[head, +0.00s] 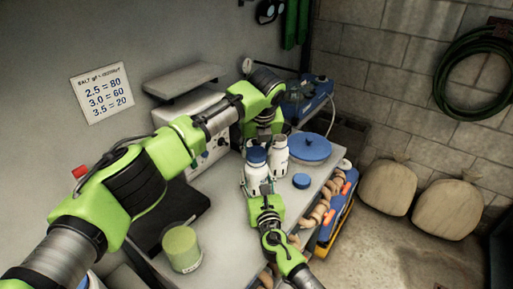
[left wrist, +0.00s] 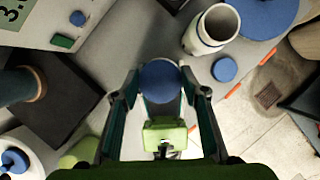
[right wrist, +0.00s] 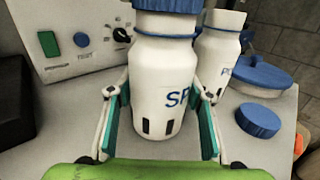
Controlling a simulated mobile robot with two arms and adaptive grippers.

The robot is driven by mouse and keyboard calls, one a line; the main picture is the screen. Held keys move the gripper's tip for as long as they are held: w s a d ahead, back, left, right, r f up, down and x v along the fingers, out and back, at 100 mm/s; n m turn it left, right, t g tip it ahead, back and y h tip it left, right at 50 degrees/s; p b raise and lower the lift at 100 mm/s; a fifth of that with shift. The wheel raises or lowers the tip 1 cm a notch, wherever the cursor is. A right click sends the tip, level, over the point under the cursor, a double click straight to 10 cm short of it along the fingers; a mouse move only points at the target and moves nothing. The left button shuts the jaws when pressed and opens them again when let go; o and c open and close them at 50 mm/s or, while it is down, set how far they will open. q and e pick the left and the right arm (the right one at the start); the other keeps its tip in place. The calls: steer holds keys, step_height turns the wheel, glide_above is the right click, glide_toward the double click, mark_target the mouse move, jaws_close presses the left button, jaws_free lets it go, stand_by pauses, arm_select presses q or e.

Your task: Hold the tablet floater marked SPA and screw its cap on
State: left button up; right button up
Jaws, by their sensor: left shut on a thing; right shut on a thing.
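The white floater marked SPA (right wrist: 160,85) stands upright on the worktop. My right gripper (head: 258,187) is shut around its lower body, one finger on each side, as the right wrist view also shows. The blue cap (head: 256,156) sits at the top of the floater and looks level; whether its thread is engaged cannot be seen. My left gripper (left wrist: 160,82) is above the floater, its fingers on both sides of the cap (left wrist: 160,76), shut on it. The cap hides the floater's neck in the left wrist view.
A second white floater (head: 279,150), open-topped, stands close behind to the right. A loose blue cap (head: 301,181) and a blue lid (head: 310,147) lie to its right. A control box (head: 208,140) stands behind. A green-yellow tub (head: 181,249) is at the front left.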

arm_select(q)
steer(key=shift+f, duration=0.45)
steer(key=shift+f, duration=0.1)
steer(key=m+h, duration=0.2)
steer(key=m, duration=0.2)
steer(key=shift+a+m, duration=0.1)
steer(key=shift+m, duration=0.3)
steer(key=shift+m+h, duration=0.3)
steer(key=shift+m, duration=0.6)
steer(key=o, duration=0.8)
